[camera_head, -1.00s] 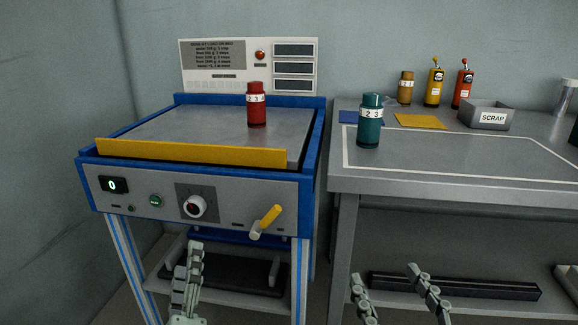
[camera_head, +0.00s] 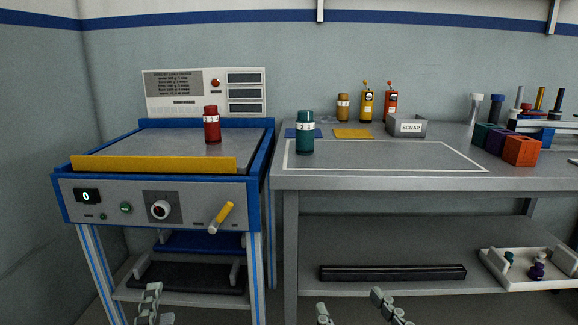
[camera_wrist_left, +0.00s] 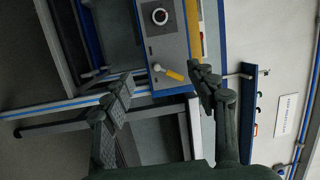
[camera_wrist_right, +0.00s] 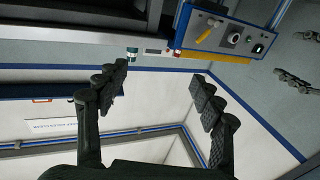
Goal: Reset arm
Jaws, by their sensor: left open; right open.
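My left gripper (camera_head: 152,305) is at the bottom left of the head view, low in front of the blue-framed machine (camera_head: 256,190). In the left wrist view its fingers (camera_wrist_left: 160,95) are spread and empty, with the machine's yellow-handled lever (camera_wrist_left: 174,75) showing beyond them. My right gripper (camera_head: 352,310) is at the bottom centre, in front of the grey bench (camera_head: 380,184). In the right wrist view its fingers (camera_wrist_right: 160,85) are spread with nothing between them. Both grippers are apart from the furniture.
A red canister (camera_head: 212,125) stands on the machine's top. A teal canister (camera_head: 305,132) stands on the bench. Behind are an amber bottle (camera_head: 343,108), a yellow bottle (camera_head: 367,104), a red bottle (camera_head: 390,104) and a SCRAP bin (camera_head: 406,126). A white tray (camera_head: 500,270) sits on the lower shelf.

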